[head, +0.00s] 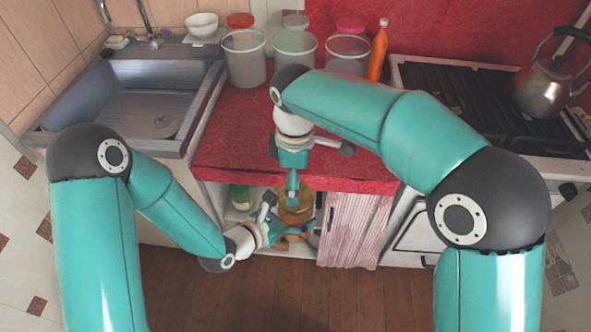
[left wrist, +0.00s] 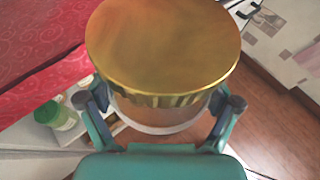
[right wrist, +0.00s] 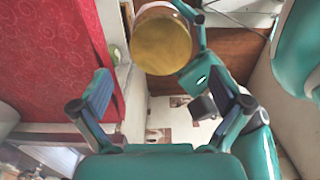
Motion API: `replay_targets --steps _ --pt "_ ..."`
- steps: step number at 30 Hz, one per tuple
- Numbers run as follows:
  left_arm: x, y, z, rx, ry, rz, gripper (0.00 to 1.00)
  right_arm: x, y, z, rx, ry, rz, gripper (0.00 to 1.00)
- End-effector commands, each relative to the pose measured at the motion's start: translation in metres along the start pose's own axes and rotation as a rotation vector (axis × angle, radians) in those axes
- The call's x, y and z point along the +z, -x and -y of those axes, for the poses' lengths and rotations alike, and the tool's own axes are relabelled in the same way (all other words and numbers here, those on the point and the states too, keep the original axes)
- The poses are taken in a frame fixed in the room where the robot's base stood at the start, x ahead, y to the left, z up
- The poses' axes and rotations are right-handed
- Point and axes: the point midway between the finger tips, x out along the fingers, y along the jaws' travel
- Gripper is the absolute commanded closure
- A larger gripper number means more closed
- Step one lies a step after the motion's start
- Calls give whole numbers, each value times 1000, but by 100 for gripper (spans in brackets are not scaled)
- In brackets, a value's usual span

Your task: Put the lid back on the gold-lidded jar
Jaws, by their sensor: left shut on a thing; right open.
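The gold-lidded jar (left wrist: 163,117) is in front of the open shelf under the red counter. My left gripper (left wrist: 160,103) is shut around its body, one finger on each side. The gold lid (left wrist: 165,45) lies over the jar's mouth and looks seated; I cannot tell whether it is tight. The lid also shows in the right wrist view (right wrist: 162,46), and the jar in the head view (head: 297,214). My right gripper (right wrist: 165,88) is open and empty, its fingers apart from the lid. In the head view it hangs just above the jar, partly hiding it.
A green-lidded jar (head: 241,196) stands in the shelf, left of the held jar. A pinkish cabinet door (head: 354,229) is to the right. The red counter edge (head: 230,172) is close behind my grippers. Clear jars and an orange bottle (head: 377,52) stand at the counter's back.

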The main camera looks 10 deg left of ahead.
Motion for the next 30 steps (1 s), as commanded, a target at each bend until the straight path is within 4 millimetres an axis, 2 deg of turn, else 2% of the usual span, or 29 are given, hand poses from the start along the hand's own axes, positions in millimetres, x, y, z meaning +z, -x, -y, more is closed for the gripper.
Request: replay_targets --steps 3,9,15,22,23,30 --pt "2 0 -1 1 -2 6 100 1 -19 0 -3 0 3 0" --pt "2 0 -1 1 -2 6 100 0 -44 0 -2 0 1 0" --pt "2 0 -1 1 -2 6 100 0 -54 0 0 -1 0 0" --pt "2 0 -1 1 -2 6 100 0 -54 0 0 -1 0 0" --pt "2 0 -1 1 -2 6 100 0 -54 0 0 -1 0 2" --pt "2 0 0 1 -2 6 100 0 -54 0 1 -1 -1 42"
